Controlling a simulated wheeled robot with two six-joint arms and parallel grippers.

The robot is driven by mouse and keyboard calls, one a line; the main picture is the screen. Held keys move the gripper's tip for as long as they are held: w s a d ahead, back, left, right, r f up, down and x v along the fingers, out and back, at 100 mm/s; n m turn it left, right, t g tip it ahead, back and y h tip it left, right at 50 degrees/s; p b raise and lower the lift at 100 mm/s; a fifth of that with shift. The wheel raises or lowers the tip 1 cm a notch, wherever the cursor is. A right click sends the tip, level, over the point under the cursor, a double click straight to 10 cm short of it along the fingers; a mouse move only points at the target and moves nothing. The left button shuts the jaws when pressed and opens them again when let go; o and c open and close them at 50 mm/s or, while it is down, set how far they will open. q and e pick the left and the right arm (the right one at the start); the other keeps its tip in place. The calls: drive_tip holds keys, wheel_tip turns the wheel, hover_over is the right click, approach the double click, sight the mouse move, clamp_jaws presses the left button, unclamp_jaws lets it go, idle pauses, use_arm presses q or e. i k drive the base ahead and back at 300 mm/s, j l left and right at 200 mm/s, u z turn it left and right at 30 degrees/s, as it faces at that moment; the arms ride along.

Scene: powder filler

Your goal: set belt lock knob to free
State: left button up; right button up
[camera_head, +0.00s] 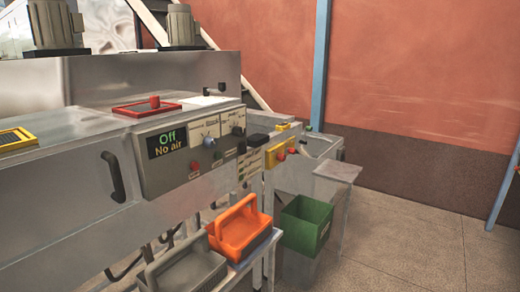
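The machine's control panel (165,180) faces me at the middle, with a lit display (167,141) reading "Off" and "No air". Right of the display is a round knob (209,141), and a black knob (238,130) sits further right. A red button (195,165) is below them. The labels are too small to read, so I cannot tell which control is the belt lock knob or how it is set. Neither of my grippers is in view.
A yellow control box (273,156) with red buttons is right of the panel. An orange basket (235,240) and a grey basket (190,275) stand below the panel. A green bin (304,224) is further right. A black handle (114,178) sticks out left. The right floor is clear.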

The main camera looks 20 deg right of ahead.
sight(291, 151)
drive_tip(key=i+l+u, duration=0.25)
drive_tip(key=i+l, duration=0.2)
drive_tip(key=l, duration=0.25)
drive_tip(key=i+l+u, duration=0.15)
drive_tip(key=l, duration=0.2)
drive_tip(key=i+l+u, duration=0.1)
drive_tip(key=i+l, duration=0.15)
drive_tip(key=l, duration=0.15)
drive_tip(key=i+l+u, duration=0.15)
drive_tip(key=l, duration=0.25)
